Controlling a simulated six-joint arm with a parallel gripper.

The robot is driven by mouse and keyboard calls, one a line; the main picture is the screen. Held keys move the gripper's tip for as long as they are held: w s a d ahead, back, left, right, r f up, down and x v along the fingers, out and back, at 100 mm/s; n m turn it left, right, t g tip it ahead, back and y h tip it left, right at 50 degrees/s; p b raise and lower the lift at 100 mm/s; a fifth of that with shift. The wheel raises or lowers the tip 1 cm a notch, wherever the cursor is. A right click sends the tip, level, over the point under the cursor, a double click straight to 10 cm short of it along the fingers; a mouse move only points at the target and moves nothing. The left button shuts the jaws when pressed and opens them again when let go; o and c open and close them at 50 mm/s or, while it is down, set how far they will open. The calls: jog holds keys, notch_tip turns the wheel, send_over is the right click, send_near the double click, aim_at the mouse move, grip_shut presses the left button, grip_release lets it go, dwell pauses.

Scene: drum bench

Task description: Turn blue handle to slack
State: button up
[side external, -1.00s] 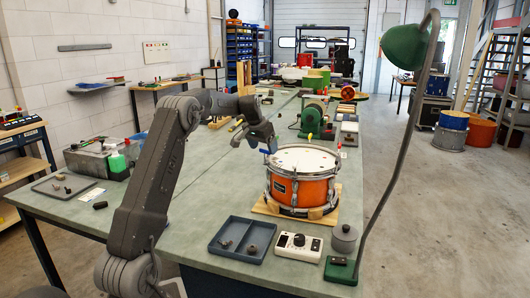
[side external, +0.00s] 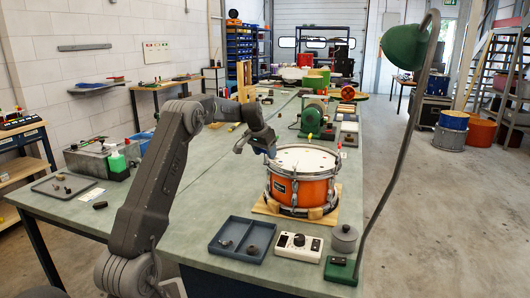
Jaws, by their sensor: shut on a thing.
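The orange snare drum (side external: 283,187) with a white head stands on a wooden base (side external: 262,208) on the green bench. The blue handle (side external: 271,153) is at the left of the drum's top rim, mostly hidden by my gripper. My gripper (side external: 269,152) is at the drum's left rim, its jaws shut on the blue handle. The fingertips are small and partly hidden here, and the handle's exact angle cannot be told.
A yellow handle (side external: 309,137) stands at the drum's far rim. In front are a blue tray (side external: 239,251) with small parts, a white control box (side external: 298,247), a grey lidded pot (side external: 344,239) and a green lamp (side external: 398,44) on a tall curved stem. The bench left of the drum is clear.

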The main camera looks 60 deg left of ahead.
jog(key=shift+c, duration=0.7)
jog(key=shift+n+g+y, duration=0.4)
jog(key=shift+n+y, duration=0.1)
jog(key=shift+n, duration=1.1)
jog(key=o, duration=0.9)
jog(key=shift+r, duration=0.1)
jog(key=v, duration=1.3)
jog(key=shift+s+d+r, duration=0.1)
jog(key=shift+r, duration=0.2)
